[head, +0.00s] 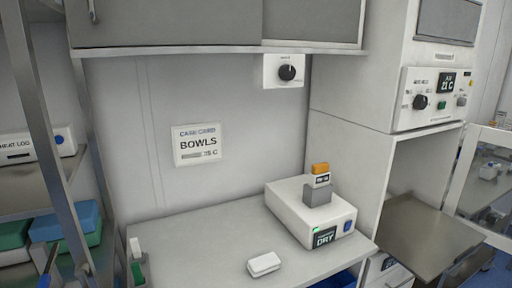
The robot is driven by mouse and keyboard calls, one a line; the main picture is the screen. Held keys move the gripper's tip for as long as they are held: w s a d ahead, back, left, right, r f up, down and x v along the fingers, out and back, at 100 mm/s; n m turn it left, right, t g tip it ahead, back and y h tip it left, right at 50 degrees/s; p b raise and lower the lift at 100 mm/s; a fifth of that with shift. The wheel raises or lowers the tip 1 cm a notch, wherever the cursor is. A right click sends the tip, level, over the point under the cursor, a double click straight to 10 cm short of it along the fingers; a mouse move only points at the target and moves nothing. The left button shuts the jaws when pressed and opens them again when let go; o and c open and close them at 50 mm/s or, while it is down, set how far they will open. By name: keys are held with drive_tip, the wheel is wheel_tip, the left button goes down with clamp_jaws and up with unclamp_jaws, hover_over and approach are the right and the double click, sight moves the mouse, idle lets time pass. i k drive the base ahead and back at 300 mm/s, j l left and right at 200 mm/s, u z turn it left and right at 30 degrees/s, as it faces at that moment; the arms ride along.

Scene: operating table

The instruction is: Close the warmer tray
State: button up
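The warmer (438,98) is a white cabinet at the right, with a dial and a green display reading about 21 C. Below its panel is an open bay. A flat grey metal tray (432,232) sticks out of this bay toward the lower right, so it stands open. I cannot make out my gripper anywhere in the head view. Dark parts show under the tray's front edge, too unclear to name.
A grey counter (200,240) left of the warmer holds a white DRY unit (300,212) and a small white box (264,264). A drawer front (392,277) shows below the tray. A white-framed glass cabinet (478,190) stands at the right. A metal shelf rack is at the left.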

sight(427, 241)
drive_tip(key=k, duration=0.1)
drive_tip(key=i+l+z, duration=0.15)
drive_tip(key=i+l, duration=0.15)
drive_tip(key=i+l+z, duration=0.1)
drive_tip(key=i+l, duration=0.15)
drive_tip(key=i, duration=0.2)
drive_tip(key=i+l+z, duration=0.15)
drive_tip(key=i, duration=0.25)
